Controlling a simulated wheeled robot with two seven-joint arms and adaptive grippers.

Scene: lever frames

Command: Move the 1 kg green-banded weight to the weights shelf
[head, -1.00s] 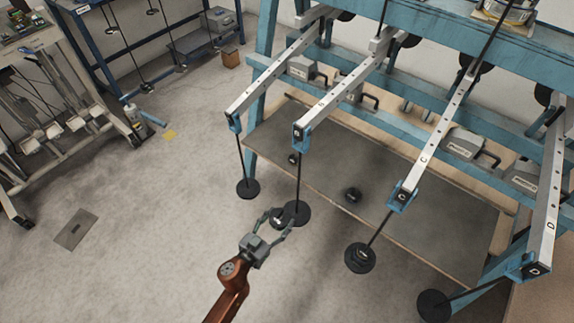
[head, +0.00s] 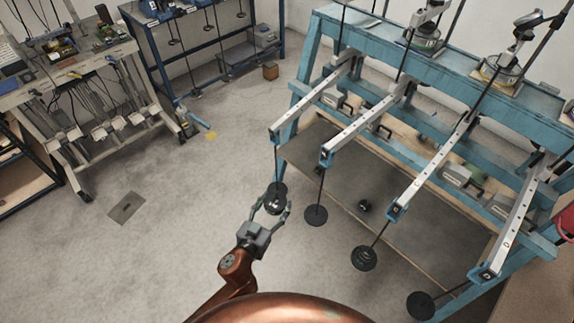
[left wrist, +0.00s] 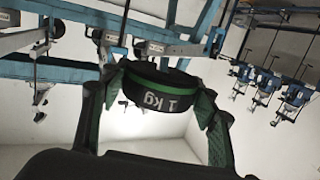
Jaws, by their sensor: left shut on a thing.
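My left gripper (head: 271,208) is shut on the black 1 kg weight (head: 273,205), holding it above the floor in front of the lever frame. In the left wrist view the weight (left wrist: 158,92) sits between the fingers, its green band and "1 Kg" lettering showing. In the head view the held weight overlaps the lower end of the leftmost hanger; I cannot tell whether they touch. A low dark shelf (head: 330,160) runs inside the blue frame, with a black weight (head: 364,206) on it. I cannot tell whether this is the weights shelf. My right gripper is out of view.
The blue lever frame (head: 305,70) has several pale lever arms reaching forward. Hangers with black discs hang from them, such as the second hanger's disc (head: 316,215) and the third's (head: 364,258). A workbench (head: 65,75) stands left.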

